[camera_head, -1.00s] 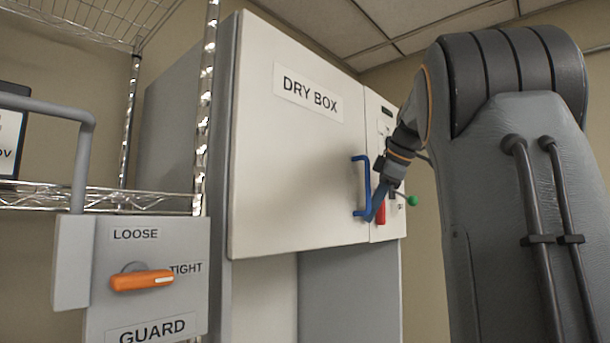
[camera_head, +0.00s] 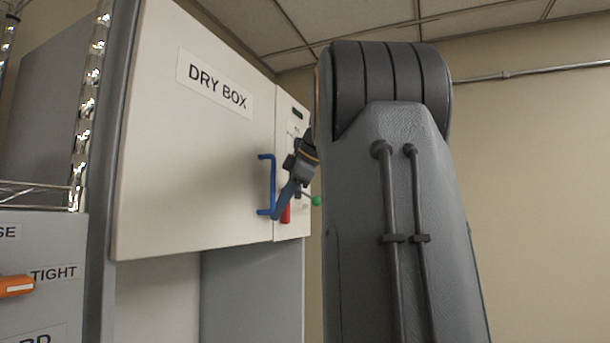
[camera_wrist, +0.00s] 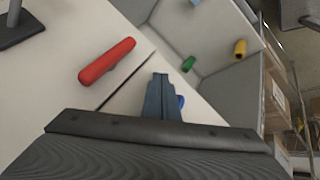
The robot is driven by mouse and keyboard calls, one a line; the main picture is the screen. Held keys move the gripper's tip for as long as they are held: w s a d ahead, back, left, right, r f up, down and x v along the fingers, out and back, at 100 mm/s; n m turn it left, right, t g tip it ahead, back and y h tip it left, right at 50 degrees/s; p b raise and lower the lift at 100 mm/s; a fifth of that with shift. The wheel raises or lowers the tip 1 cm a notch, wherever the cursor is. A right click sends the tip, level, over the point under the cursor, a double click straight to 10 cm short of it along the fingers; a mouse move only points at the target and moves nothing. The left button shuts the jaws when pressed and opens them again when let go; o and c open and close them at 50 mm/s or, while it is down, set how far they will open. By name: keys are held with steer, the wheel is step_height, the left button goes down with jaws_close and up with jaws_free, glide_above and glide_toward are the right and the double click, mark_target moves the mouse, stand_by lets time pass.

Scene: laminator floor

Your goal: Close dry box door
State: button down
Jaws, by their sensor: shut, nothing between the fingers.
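The dry box door (camera_head: 190,150) is a large white panel labelled DRY BOX. It looks about flush with the narrow white control panel (camera_head: 292,130) on its right. A thin dark seam shows between them; I cannot tell whether the door is fully shut. A blue bar handle (camera_head: 272,183) stands upright near the door's right edge. My gripper (camera_head: 277,213) is shut and empty, its tips pointing down by the handle's lower end. In the wrist view my fingers (camera_wrist: 160,78) hide most of the blue handle (camera_wrist: 181,102); contact is unclear.
A green knob (camera_head: 317,201) sticks out right of the control panel. A wire shelf post (camera_head: 88,110) and a grey guard box with an orange knob (camera_head: 16,286) stand at left. Bare wall (camera_head: 540,180) shows at right.

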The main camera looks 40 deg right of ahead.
steer(key=s+d+r, duration=0.5)
steer(key=d+r, duration=0.1)
steer(key=r, duration=0.1)
steer(key=shift+s+d+r+b, duration=0.3)
steer(key=shift+s+r+b, duration=0.1)
